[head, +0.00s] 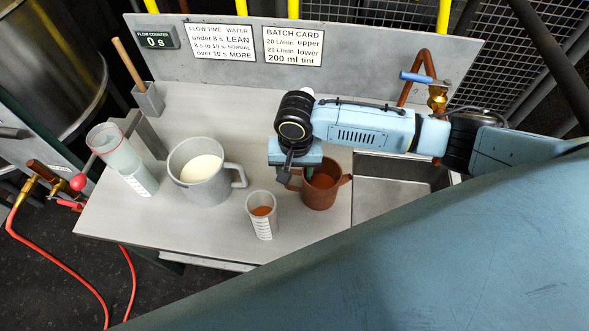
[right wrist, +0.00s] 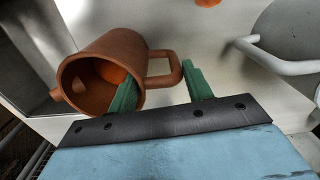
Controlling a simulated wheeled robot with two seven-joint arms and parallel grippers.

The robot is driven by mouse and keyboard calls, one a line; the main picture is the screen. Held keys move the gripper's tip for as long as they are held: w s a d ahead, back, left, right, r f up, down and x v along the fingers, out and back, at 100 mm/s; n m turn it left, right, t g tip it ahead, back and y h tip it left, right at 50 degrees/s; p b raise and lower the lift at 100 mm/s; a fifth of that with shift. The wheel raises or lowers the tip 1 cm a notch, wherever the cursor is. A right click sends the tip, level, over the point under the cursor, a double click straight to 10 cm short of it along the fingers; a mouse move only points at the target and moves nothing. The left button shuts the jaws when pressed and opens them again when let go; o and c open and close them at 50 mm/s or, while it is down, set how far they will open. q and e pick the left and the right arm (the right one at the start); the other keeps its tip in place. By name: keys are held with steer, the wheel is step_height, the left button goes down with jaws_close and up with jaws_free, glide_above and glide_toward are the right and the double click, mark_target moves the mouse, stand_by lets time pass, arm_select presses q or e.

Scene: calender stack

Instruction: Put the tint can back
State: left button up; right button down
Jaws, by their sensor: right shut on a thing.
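The tint can (head: 327,194) is a brown can with a handle and some orange-brown liquid inside. It is upright beside the sink's left edge; I cannot tell whether its base touches the bench. In the right wrist view the can (right wrist: 112,55) shows its open mouth, a short spout and its side handle (right wrist: 174,70). My right gripper (head: 291,180) comes from above on the can's left side. Its green fingers (right wrist: 160,86) are on either side of the handle, and it is shut on it. My left gripper is not in view.
A grey jug (head: 202,187) of cream liquid and a clear graduated beaker (head: 262,220) with orange-brown liquid stand left of the can. A tall clear cylinder (head: 125,165) is at the far left. The sink (head: 385,195) lies right. Bare bench (head: 215,240) shows in front of the jug.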

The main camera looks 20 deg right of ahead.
steer(key=c, duration=0.6)
jaws_free()
steer(key=shift+f, duration=0.15)
step_height(320, 180, up, 12)
steer(key=shift+d+r+p, duration=0.1)
steer(key=shift+r+p, duration=0.1)
steer(key=shift+p, duration=1)
